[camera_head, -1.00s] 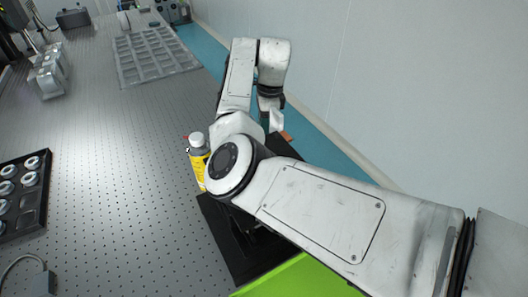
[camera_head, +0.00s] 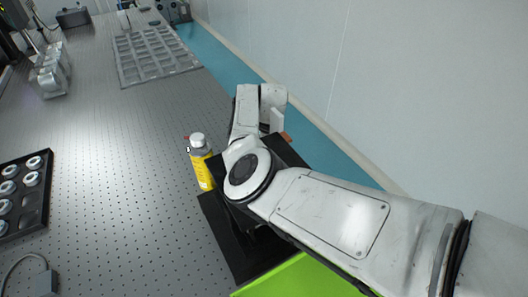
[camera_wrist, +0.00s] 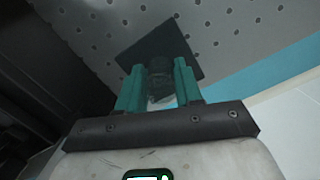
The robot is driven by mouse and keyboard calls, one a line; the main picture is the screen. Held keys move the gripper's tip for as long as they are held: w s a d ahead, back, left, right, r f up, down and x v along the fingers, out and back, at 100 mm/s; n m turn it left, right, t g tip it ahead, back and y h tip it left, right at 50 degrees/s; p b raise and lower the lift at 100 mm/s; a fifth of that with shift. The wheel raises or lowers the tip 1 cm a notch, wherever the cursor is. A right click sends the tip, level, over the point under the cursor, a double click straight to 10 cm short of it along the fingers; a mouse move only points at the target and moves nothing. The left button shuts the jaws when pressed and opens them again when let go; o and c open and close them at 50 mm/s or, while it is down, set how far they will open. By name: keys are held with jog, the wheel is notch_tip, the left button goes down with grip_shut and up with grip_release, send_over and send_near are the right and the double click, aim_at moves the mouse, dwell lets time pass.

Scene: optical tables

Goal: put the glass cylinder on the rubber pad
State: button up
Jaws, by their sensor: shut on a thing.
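In the wrist view my gripper (camera_wrist: 159,70) has its two teal fingers shut on the glass cylinder (camera_wrist: 160,82). The cylinder is see-through and dim, so its outline is hard to read. Beyond the fingertips lies a dark square rubber pad (camera_wrist: 150,42) on the perforated table top. The cylinder overlaps the pad in this view; I cannot tell whether they touch. In the head view my arm hides the fingers, the cylinder and the pad.
A yellow-labelled bottle (camera_head: 203,172) stands left of my arm. A black tray of ring-shaped parts (camera_head: 45,200) is at the left, and a grey compartment tray (camera_head: 158,68) is farther back. The perforated table (camera_head: 110,150) is clear between them. A wall (camera_head: 400,90) runs along the right.

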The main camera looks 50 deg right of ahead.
jog(key=shift+f, duration=0.15)
jog(key=o, duration=1.1)
jog(key=r, duration=0.8)
jog(key=s+d+r+b, duration=0.1)
jog(key=r, duration=0.3)
jog(key=shift+d+r, duration=0.1)
jog(key=shift+r, duration=0.1)
